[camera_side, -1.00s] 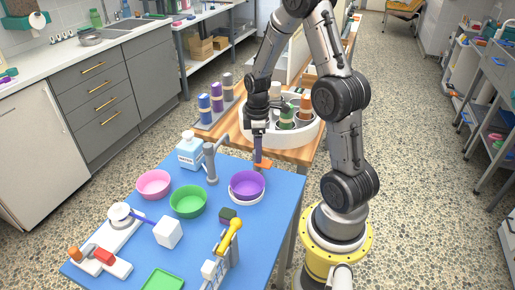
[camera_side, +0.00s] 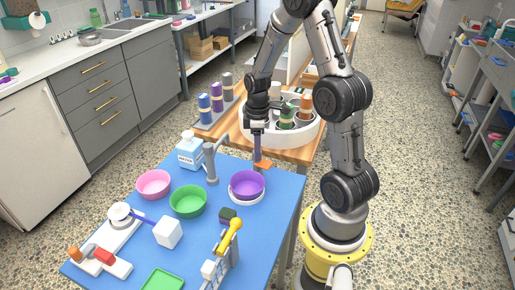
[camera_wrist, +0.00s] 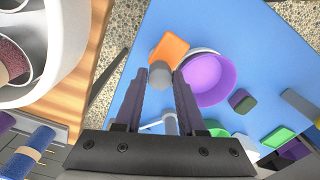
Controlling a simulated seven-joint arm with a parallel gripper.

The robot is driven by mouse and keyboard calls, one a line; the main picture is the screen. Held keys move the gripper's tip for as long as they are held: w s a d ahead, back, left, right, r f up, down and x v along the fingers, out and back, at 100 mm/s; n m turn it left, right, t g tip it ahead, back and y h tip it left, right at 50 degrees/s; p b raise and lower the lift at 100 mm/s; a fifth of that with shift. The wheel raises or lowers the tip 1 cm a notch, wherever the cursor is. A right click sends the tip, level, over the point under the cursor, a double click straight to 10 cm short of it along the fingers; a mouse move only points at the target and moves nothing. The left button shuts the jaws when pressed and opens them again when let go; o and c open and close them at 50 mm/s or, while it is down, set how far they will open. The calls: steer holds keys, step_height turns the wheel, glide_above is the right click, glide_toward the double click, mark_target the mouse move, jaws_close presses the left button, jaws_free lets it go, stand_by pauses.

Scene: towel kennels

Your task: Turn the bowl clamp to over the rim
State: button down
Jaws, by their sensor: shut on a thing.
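The bowl clamp is an orange flap (camera_wrist: 170,48) with a round grey knob (camera_wrist: 160,73), at the far edge of the blue table. The orange flap also shows in the side view (camera_side: 264,165). My gripper (camera_wrist: 161,78) points down with its fingers on either side of the grey knob, shut on it. It also shows in the side view (camera_side: 258,155). The purple bowl (camera_wrist: 209,82) sits in a white holder just beside the clamp; it also shows in the side view (camera_side: 246,183). The flap lies beside the bowl; its exact overlap with the rim is unclear.
A grey tap (camera_side: 210,162) and a white bottle (camera_side: 190,151) stand left of my gripper. Green (camera_side: 188,201) and pink (camera_side: 153,184) bowls sit further left. A dark green block (camera_side: 228,214) is in front of the purple bowl. A white round carousel (camera_side: 312,139) stands behind.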

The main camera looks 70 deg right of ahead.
steer(key=m, duration=0.4)
steer(key=shift+r, duration=0.1)
steer(key=m, duration=0.4)
steer(key=shift+m, duration=0.3)
steer(key=m, duration=0.4)
steer(key=shift+m, duration=2.1)
steer(key=c, duration=0.5)
jaws_free()
steer(key=shift+a, duration=0.1)
